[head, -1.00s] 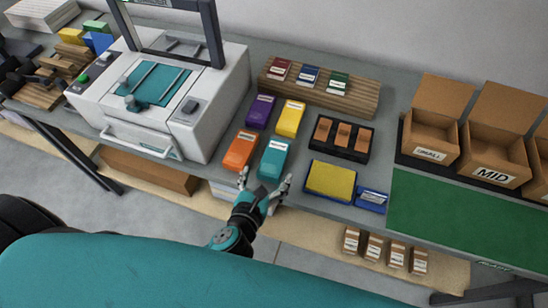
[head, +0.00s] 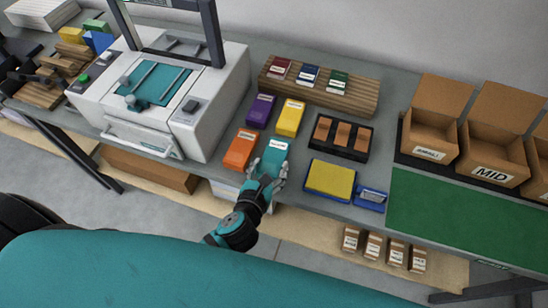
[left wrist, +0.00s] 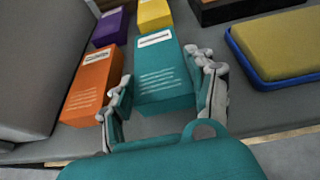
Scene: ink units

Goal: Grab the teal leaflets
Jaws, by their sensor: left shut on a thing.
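The teal leaflets (head: 275,154) are a teal block with a white label, lying on the grey table in front of the yellow block. They also show in the left wrist view (left wrist: 163,75), with white text lines on top. My left gripper (head: 268,172) is at their near end, with one finger on each side. In the left wrist view my left gripper (left wrist: 165,92) is shut on the teal leaflets, which still rest on the table. My right gripper is not in view.
An orange block (head: 240,149) lies close on the left, with purple (head: 261,110) and yellow (head: 290,118) blocks behind. A blue-rimmed yellow pad (head: 330,180) lies to the right. The white printing machine (head: 190,120) stands at the left, and open cartons (head: 430,130) stand at the right.

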